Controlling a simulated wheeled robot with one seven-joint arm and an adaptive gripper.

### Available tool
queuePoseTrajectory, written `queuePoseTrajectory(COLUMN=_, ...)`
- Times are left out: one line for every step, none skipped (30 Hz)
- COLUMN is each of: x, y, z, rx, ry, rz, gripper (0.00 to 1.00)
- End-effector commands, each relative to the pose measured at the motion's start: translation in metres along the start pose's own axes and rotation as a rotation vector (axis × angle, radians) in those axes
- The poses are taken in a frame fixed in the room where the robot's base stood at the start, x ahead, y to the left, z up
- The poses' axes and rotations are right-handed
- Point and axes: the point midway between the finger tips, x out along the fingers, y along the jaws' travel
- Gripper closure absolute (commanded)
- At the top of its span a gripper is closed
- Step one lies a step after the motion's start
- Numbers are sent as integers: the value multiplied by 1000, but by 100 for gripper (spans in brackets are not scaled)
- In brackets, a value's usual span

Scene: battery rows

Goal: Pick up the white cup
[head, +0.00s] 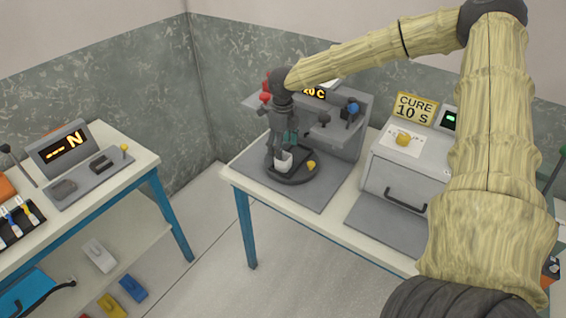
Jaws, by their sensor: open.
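The white cup (284,161) is small and stands on a dark round base (296,177) on the table at the centre of the head view. My gripper (280,158) points down right at the cup, with its fingers at the cup's upper part. The gripper is open and partly hides the cup. I cannot tell whether the fingers touch it.
A yellow knob (311,166) sits on the base beside the cup. The grey machine (350,128) with a 20 C display rises behind. A cure box (405,168) stands to the right. A second table (130,150) is at left, with floor between.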

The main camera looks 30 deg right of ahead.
Motion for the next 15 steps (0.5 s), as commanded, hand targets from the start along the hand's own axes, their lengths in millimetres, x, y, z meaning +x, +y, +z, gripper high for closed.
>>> queuePoseTrajectory(x=2, y=0, z=0, rx=-1, ry=0, rz=0, gripper=30)
queuePoseTrajectory(x=3, y=0, z=0, rx=-1, ry=0, rz=0, gripper=30)
queuePoseTrajectory(x=6, y=0, z=0, rx=-1, ry=1, rz=0, gripper=30)
queuePoseTrajectory(x=9, y=0, z=0, rx=-2, ry=2, rz=0, gripper=30)
queuePoseTrajectory(x=12, y=0, z=0, rx=-2, ry=3, rz=0, gripper=30)
queuePoseTrajectory(x=16, y=0, z=0, rx=-3, ry=3, rz=0, gripper=30)
queuePoseTrajectory(x=20, y=0, z=0, rx=-3, ry=2, rz=0, gripper=30)
queuePoseTrajectory(x=24, y=0, z=-1, rx=-3, ry=3, rz=1, gripper=30)
queuePoseTrajectory(x=28, y=0, z=-1, rx=-3, ry=3, rz=1, gripper=30)
queuePoseTrajectory(x=32, y=0, z=-1, rx=-3, ry=3, rz=0, gripper=30)
queuePoseTrajectory(x=35, y=0, z=-1, rx=-4, ry=2, rz=0, gripper=30)
queuePoseTrajectory(x=39, y=1, z=0, rx=-4, ry=2, rz=0, gripper=30)
queuePoseTrajectory(x=42, y=1, z=0, rx=-4, ry=2, rz=0, gripper=30)
queuePoseTrajectory(x=44, y=0, z=0, rx=-4, ry=2, rz=-1, gripper=30)
queuePoseTrajectory(x=46, y=0, z=0, rx=-4, ry=2, rz=-1, gripper=30)
